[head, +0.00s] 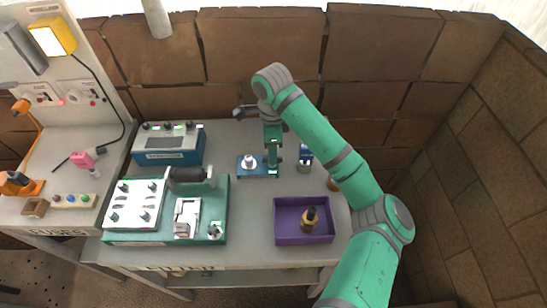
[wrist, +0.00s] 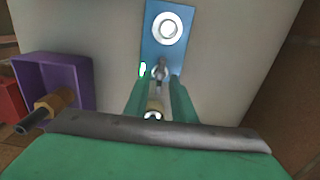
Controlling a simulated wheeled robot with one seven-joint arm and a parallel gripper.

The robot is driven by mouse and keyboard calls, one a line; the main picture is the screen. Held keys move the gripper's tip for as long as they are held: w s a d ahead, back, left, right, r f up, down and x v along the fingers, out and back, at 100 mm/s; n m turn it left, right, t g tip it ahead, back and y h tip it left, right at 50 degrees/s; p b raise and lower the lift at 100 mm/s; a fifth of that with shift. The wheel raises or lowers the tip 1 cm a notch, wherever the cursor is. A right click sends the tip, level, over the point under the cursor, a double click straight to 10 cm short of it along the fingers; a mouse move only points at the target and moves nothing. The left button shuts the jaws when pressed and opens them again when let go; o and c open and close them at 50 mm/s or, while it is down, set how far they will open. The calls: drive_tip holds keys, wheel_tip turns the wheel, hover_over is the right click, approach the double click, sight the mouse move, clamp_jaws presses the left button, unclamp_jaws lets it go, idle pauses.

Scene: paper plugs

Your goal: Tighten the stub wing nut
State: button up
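A blue plate (head: 245,172) lies on the bench near the middle. It bears a round white fitting (head: 249,161), seen as a white ring (wrist: 166,28) in the wrist view. A small grey winged piece (wrist: 160,69), probably the stub wing nut, stands near the plate's other end. My gripper (head: 272,168) points down over that end and hides the piece in the head view. In the wrist view the two green fingers (wrist: 160,84) are apart, with the grey piece just beyond and between their tips. I cannot tell whether either finger touches it.
A purple tray (head: 281,239) holding a dark-and-brass plug (head: 310,220) stands at front right. A green panel unit (head: 220,200) with a dark handle is at left, and a blue box (head: 168,157) behind it. A small cup (head: 304,165) stands close right of my gripper.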

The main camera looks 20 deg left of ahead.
drive_tip(key=shift+r, duration=1.5)
drive_tip(key=shift+f, duration=0.2)
drive_tip(key=shift+f, duration=1.85)
clamp_jaws()
drive_tip(key=shift+m, duration=1.7)
